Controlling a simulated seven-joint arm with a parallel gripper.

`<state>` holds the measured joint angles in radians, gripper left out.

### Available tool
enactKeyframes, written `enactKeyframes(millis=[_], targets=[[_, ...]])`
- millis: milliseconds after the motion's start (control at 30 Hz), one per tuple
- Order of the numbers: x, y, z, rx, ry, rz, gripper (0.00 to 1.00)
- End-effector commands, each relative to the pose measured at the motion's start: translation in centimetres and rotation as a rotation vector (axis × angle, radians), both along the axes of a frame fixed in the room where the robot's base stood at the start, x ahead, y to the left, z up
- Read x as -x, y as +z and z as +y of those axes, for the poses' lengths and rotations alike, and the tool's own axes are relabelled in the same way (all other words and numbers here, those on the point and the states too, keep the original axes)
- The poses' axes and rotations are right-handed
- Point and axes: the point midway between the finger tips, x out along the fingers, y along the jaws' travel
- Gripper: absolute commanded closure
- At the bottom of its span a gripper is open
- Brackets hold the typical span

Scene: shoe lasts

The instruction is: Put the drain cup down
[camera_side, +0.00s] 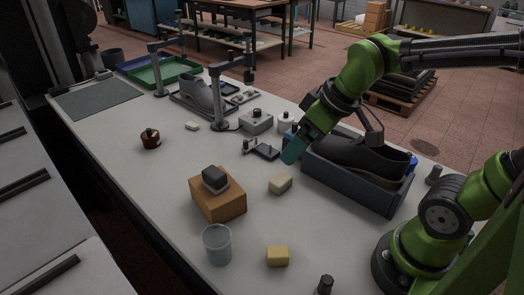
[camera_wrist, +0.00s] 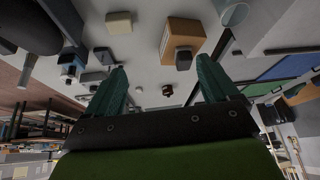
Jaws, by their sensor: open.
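The drain cup (camera_side: 217,244) appears to be the translucent pale-blue cup standing upright on the white table near its front edge. It also shows in the wrist view (camera_wrist: 234,14) at the top right, partly cut off by the frame edge. My gripper (camera_side: 292,152) is above the table beside the shoe tray, well apart from the cup. In the wrist view its two teal fingers (camera_wrist: 161,64) are spread with nothing between them at the tips.
A dark tray (camera_side: 350,180) holds a black shoe. A brown knob-topped pot (camera_side: 150,139) stands farther left.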

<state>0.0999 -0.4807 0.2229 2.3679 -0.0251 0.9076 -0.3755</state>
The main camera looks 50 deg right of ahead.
Motion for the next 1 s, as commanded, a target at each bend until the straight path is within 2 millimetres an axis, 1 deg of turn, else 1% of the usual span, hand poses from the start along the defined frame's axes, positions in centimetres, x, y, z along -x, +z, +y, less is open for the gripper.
enactKeyframes(millis=[33, 100, 200, 300, 1000], targets=[[1.1, 0.9, -0.8, -0.065, -0.102, -0.037, 0.13], [2.2, 1.5, -1.7, -0.159, -0.227, -0.065, 0.13], [3.2, 2.0, -2.4, -0.262, -0.346, -0.086, 0.13], [3.7, 2.2, -2.8, -0.315, -0.403, -0.094, 0.13], [3.7, 2.2, -2.8, -0.325, -0.415, -0.094, 0.13]])
